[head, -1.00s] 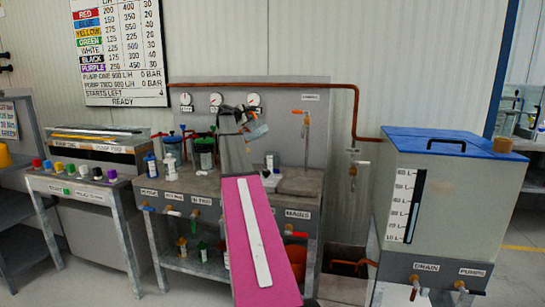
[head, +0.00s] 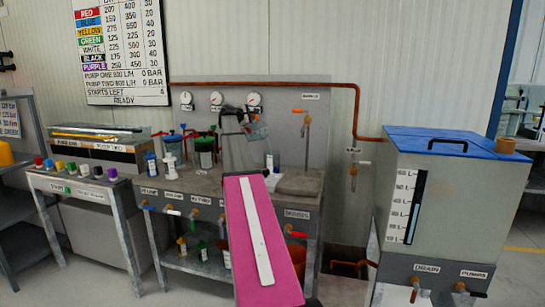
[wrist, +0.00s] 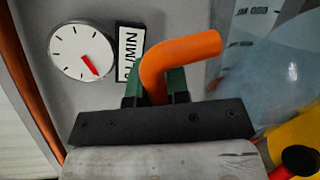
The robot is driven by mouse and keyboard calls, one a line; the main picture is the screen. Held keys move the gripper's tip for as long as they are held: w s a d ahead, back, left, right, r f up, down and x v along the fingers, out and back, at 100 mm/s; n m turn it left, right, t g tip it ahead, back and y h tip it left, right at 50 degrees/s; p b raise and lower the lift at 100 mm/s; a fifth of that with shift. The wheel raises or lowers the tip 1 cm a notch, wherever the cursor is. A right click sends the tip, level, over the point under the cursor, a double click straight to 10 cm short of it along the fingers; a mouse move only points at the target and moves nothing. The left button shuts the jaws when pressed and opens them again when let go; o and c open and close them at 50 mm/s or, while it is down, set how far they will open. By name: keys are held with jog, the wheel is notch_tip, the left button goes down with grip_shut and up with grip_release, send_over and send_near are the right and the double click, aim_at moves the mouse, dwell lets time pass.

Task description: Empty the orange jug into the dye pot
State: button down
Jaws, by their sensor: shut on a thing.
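My gripper (wrist: 155,92) is shut on the curved orange handle (wrist: 180,55) in the wrist view, with a green finger on either side. The clear, bluish body of the jug (wrist: 262,65) fills the right of that view and carries printed marks. In the head view the jug (head: 258,131) is held in the air above the bench, before the grey back panel. How much liquid it holds is unclear. I cannot tell for sure which vessel is the dye pot.
Dials (head: 217,98) are on the panel behind. A tank with a blue lid (head: 455,140) stands at right.

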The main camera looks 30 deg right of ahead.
aim_at(260, 121)
jog(key=shift+s+d+m+p, duration=0.2)
jog(key=shift+s+m+p, duration=0.15)
jog(key=shift+s+m, duration=0.1)
dwell(1.0)
jog(key=shift+s+d+f+m+t+y, duration=0.1)
jog(key=shift+s+d+m, duration=0.15)
jog(key=shift+s, duration=0.25)
jog(key=shift+s+d+r+m+t+y, duration=0.1)
jog(key=shift+s+d+m, duration=0.1)
jog(key=shift+s, duration=0.25)
jog(key=shift+s+d+f+m+t+y, duration=0.1)
jog(key=shift+s+d+m, duration=0.15)
jog(key=shift+s, duration=0.25)
dwell(0.9)
jog(key=shift+s+d+f+m+p, duration=0.15)
jog(key=shift+s+d+m+p, duration=0.2)
jog(key=shift+s, duration=0.25)
dwell(0.6)
